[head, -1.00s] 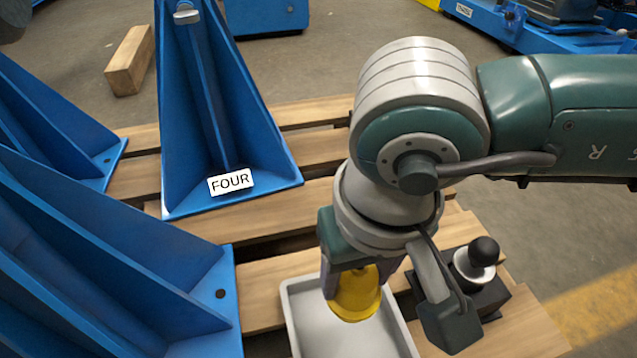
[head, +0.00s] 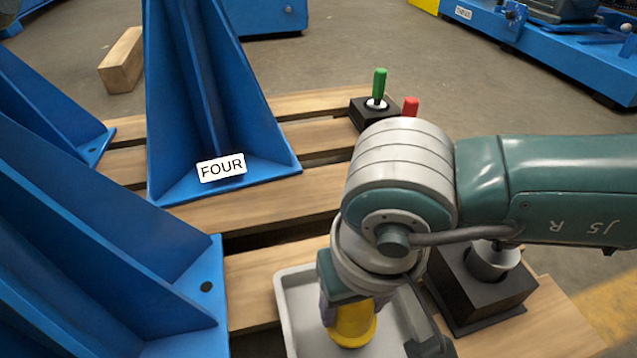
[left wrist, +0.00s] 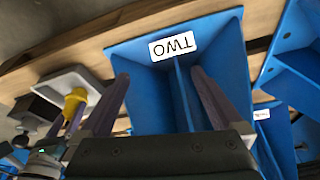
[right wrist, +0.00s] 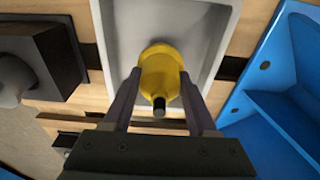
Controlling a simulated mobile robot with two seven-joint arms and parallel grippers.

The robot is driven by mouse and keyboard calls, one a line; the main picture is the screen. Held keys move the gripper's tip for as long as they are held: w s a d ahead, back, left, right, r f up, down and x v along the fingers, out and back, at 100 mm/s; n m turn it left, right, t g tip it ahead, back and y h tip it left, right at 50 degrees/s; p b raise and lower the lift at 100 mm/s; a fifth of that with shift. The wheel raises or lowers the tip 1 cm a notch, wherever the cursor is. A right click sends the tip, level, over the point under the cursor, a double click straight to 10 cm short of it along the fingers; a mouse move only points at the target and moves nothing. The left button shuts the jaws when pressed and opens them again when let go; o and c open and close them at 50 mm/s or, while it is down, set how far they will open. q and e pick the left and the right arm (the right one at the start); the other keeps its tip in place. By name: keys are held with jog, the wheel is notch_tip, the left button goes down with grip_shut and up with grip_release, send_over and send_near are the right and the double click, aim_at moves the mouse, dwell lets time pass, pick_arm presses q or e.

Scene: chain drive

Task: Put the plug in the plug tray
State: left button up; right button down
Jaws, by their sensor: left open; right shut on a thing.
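The yellow plug (head: 355,324) is held between the fingers of my right gripper (head: 345,308), which is shut on it. The plug tray (head: 293,310) is a shallow light-grey tray on the wooden pallet, and the plug is over its inside. In the right wrist view the plug (right wrist: 160,75) sits between the fingertips with the tray (right wrist: 208,60) behind it; I cannot tell whether it touches the tray floor. My left gripper (left wrist: 160,82) is open and empty in the left wrist view, in front of a blue bracket labelled TWO (left wrist: 150,88). The left gripper is not in the head view.
A blue bracket labelled FOUR (head: 222,185) stands behind the tray, and another blue bracket (head: 110,270) is to its left. A black block with a grey cylinder (head: 480,285) stands right of the tray. Green (head: 379,82) and red (head: 410,105) handles stand farther back.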

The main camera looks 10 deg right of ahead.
jog(key=c, duration=0.7)
grip_release()
jog(key=shift+f, duration=0.2)
jog(key=o, duration=0.5)
jog(key=shift+r, duration=0.1)
jog(key=r+p, duration=0.3)
jog(key=r, duration=0.1)
jog(key=r+p, duration=0.3)
jog(key=s+r+p, duration=0.1)
jog(key=r+p, duration=0.2)
jog(key=r, duration=0.1)
jog(key=shift+s+r, duration=0.1)
jog(key=shift+r, duration=0.2)
jog(key=shift+s+r+p, duration=0.1)
jog(key=shift+r+p, duration=0.25)
